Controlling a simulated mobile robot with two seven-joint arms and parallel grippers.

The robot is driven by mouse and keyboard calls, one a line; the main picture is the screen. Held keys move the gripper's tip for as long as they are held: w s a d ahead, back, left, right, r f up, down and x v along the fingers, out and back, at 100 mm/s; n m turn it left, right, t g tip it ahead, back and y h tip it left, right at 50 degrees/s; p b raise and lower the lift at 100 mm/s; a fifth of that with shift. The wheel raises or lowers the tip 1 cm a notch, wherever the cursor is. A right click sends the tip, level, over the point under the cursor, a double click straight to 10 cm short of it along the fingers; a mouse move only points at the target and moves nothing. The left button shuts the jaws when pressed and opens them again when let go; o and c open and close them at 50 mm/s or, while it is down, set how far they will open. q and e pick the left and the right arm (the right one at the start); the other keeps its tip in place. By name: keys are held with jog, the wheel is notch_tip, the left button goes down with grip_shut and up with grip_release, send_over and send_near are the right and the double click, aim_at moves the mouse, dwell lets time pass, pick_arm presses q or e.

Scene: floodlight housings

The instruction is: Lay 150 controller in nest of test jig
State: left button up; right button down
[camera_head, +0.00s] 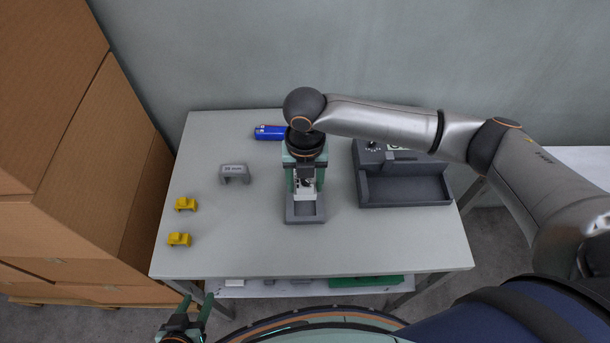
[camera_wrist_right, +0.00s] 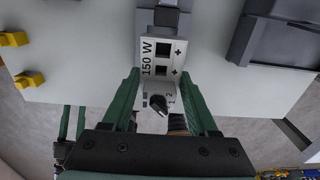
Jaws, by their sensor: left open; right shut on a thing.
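The 150 controller (camera_wrist_right: 153,52) is a pale block marked "150 W", with square dark openings and a black knob. My right gripper (camera_wrist_right: 160,82) is shut on it, with a green finger on each side. In the head view the controller (camera_head: 306,190) is under my right gripper (camera_head: 305,182), over the back of a small dark grey tray (camera_head: 305,219). I cannot tell whether it touches the tray. A larger grey fixture (camera_head: 405,202) with an open recess and a dial at its back stands to the right; which one is the test jig is unclear. My left gripper (camera_head: 187,318) is open and empty, below the table's front left.
A blue box (camera_head: 269,132) lies at the back of the table. A grey bracket-like part (camera_head: 235,173) and two yellow pieces (camera_head: 185,204) (camera_head: 179,239) are on the left. Cardboard boxes (camera_head: 80,180) stand left of the table. The front strip of the table (camera_head: 330,255) is clear.

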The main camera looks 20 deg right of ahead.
jog(key=b, duration=0.2)
send_over(305, 209)
jog(key=shift+f, duration=2.5)
jog(key=shift+f+b, duration=0.35)
jog(key=shift+f, duration=1)
jog(key=shift+c, duration=0.5)
grip_release()
notch_tip(305, 209, up, 13)
jog(key=shift+f, duration=0.15)
